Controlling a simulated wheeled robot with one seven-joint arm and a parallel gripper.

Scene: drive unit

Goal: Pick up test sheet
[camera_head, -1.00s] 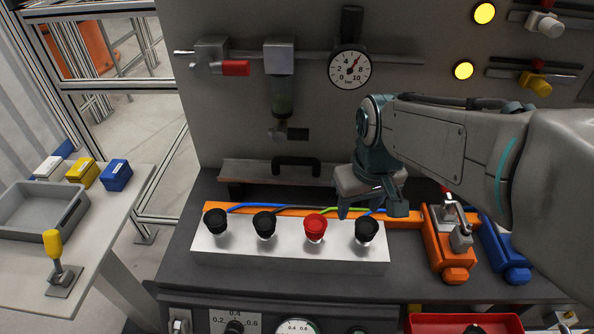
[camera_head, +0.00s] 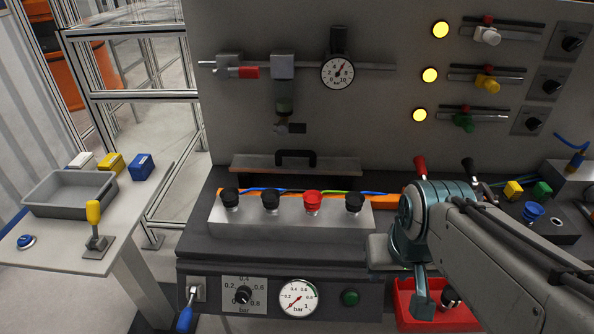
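I cannot single out a test sheet for certain. A thin flat plate (camera_head: 340,170) with a black handle (camera_head: 296,158) lies at the back of the bench, against the grey panel. My gripper (camera_head: 424,303) hangs at the lower right, pointing down over the red tray (camera_head: 404,312) at the bench front. Only one finger shows clearly, so its opening is hidden. Nothing is seen in it.
A silver block (camera_head: 290,216) with black and red knobs stands on the bench. Gauges, levers and lamps cover the panel. A side table at left holds a grey bin (camera_head: 70,207), small coloured boxes and a yellow-handled lever (camera_head: 94,225). Orange clamps are partly hidden.

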